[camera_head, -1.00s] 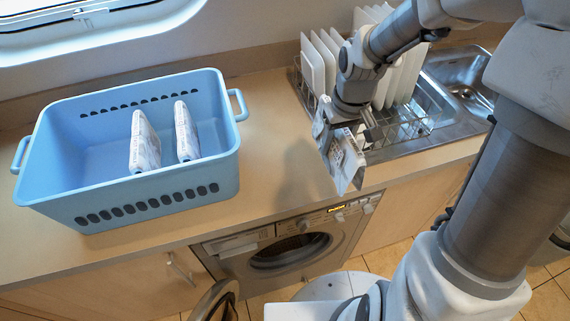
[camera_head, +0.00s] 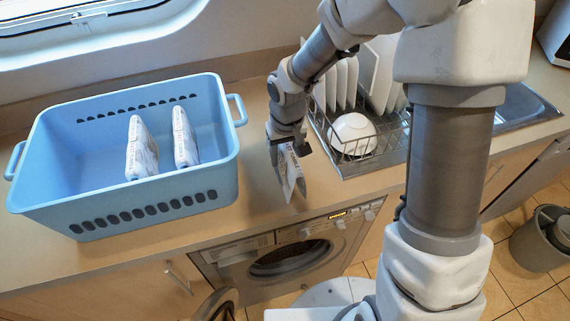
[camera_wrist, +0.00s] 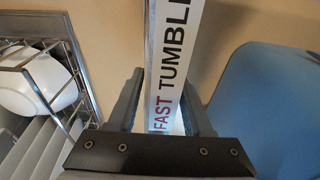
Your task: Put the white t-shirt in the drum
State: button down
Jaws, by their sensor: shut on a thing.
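My gripper (camera_head: 285,150) is shut on a thin, flat white item (camera_head: 291,176) and holds it upright above the counter's front edge, right of the basket. In the wrist view the item's narrow edge (camera_wrist: 174,50) stands between both fingers and reads "FAST TUMBLE", with the last letters cut off. I cannot tell whether it is the white t-shirt. The drum (camera_head: 290,258) is in the washing machine (camera_head: 345,245) under the counter, below my gripper. Its round door (camera_head: 216,305) is swung open to the left and partly cut off.
A blue basket (camera_head: 60,205) on the counter holds two upright whitish patterned packets (camera_head: 141,150). A dish rack (camera_head: 375,160) with plates and a white bowl (camera_head: 352,134) stands to the right. A grey bin (camera_head: 540,240) stands on the floor at far right.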

jog(key=shift+f, duration=1.8)
jog(key=shift+f, duration=0.15)
jog(key=shift+c, duration=1.6)
grip_release()
